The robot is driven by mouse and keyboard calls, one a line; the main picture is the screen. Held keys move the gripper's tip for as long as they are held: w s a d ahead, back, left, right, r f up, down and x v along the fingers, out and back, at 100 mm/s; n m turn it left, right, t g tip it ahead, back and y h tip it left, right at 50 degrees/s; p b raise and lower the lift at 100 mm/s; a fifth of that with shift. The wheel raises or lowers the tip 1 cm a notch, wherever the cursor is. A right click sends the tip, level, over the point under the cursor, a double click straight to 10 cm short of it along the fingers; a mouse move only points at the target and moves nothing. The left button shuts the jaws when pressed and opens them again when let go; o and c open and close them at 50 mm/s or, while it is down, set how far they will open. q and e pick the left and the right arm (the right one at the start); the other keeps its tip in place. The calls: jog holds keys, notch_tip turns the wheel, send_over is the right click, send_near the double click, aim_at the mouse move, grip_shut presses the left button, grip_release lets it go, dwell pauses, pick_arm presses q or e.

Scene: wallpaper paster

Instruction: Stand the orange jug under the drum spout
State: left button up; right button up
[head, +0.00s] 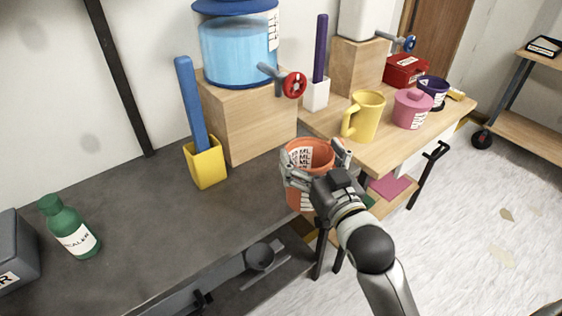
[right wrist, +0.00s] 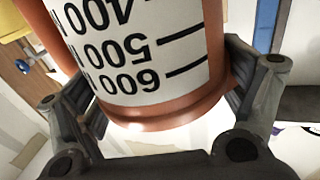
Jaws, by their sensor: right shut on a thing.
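The orange jug (head: 299,149) is held upright, mouth up, near the right end of the dark workbench. My right gripper (head: 315,166) is shut around its side; in the right wrist view the fingers (right wrist: 160,95) flank the jug's white measuring label (right wrist: 130,50). A drum of blue liquid (head: 238,50) stands on a wooden block, with a grey spout (head: 268,71) and a red valve handle (head: 294,85). The jug is below and in front of the spout, apart from it. Whether its base touches anything is hidden. My left gripper is not in view.
A yellow holder (head: 206,165) with a blue stick stands left of the wooden block (head: 245,122). The wooden table (head: 390,150) holds a yellow mug (head: 365,115), pink pot (head: 411,108) and second spout (head: 395,40).

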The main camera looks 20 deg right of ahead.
aim_at(299, 155)
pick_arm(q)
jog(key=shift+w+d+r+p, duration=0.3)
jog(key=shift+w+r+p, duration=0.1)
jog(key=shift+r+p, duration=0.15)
pick_arm(e)
jog(key=w+a+f, duration=0.1)
jog(key=w+f, duration=0.2)
jog(key=w, duration=1.4)
jog(key=shift+w+f, duration=0.15)
jog(key=shift+w, duration=0.1)
jog(key=o, duration=1.4)
jog(key=shift+f, duration=0.2)
jog(key=shift+c, duration=0.2)
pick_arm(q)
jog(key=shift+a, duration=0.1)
pick_arm(e)
jog(key=shift+s+r, duration=0.15)
pick_arm(q)
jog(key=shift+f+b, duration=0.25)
jog(key=shift+b, duration=0.05)
pick_arm(e)
jog(key=s, duration=1.1)
jog(key=shift+s+d+f, duration=0.25)
jog(key=shift+s+d, duration=0.05)
jog(key=shift+s, duration=0.1)
